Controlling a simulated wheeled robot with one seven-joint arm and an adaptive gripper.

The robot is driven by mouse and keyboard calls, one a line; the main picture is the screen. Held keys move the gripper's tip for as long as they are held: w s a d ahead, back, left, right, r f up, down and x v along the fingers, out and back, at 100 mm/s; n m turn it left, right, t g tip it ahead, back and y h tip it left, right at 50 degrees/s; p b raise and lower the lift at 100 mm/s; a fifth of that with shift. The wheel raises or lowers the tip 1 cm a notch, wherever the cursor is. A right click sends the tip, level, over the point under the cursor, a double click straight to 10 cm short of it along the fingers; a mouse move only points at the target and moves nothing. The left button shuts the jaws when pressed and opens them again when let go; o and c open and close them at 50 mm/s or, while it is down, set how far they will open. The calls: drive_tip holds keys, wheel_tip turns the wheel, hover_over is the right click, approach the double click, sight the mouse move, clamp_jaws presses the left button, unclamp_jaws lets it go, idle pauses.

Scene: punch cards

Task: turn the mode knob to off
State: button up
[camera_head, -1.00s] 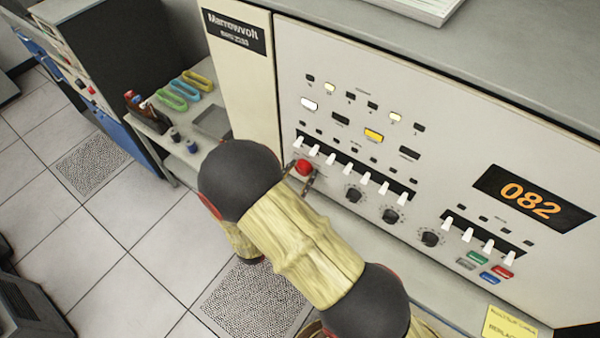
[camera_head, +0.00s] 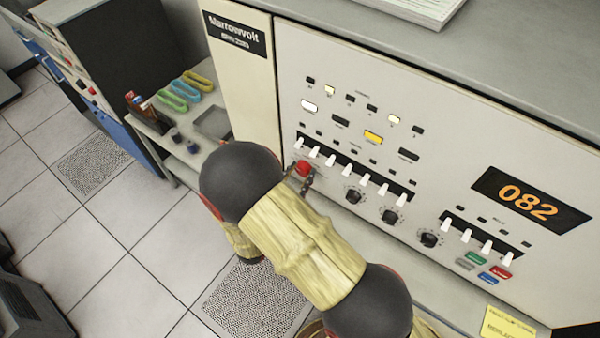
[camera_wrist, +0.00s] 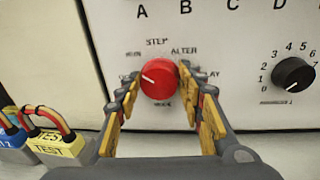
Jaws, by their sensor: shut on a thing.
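STEP, ALTER and other labels ring the knob; some are covered by the fingers. My gripper (camera_wrist: 160,83) is shut on the knob, one finger on each side. In the head view the red knob (camera_head: 302,168) shows at the panel's lower left, with my gripper (camera_head: 300,178) at it, partly hidden by my arm.
A black numbered knob (camera_wrist: 293,75) is to the right. White switches (camera_head: 347,168) line the panel above black dials (camera_head: 390,216). A side shelf (camera_head: 178,155) holds coloured loops.

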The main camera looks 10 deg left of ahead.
drive_tip(key=n+p, duration=0.1)
drive_tip(key=n, duration=0.1)
drive_tip(key=n+p, duration=0.1)
drive_tip(key=n, duration=0.1)
drive_tip(key=shift+a+r+g, duration=0.1)
drive_tip(key=shift+r+g, duration=0.1)
drive_tip(key=shift+g, duration=0.1)
drive_tip(key=shift+w+a+n+p, duration=0.1)
drive_tip(key=shift+n+p, duration=0.5)
drive_tip(key=shift+n, duration=0.8)
drive_tip(key=o, duration=1.2)
drive_tip(key=shift+f, duration=0.1)
drive_tip(key=shift+c, duration=0.2)
drive_tip(key=v, duration=1.2)
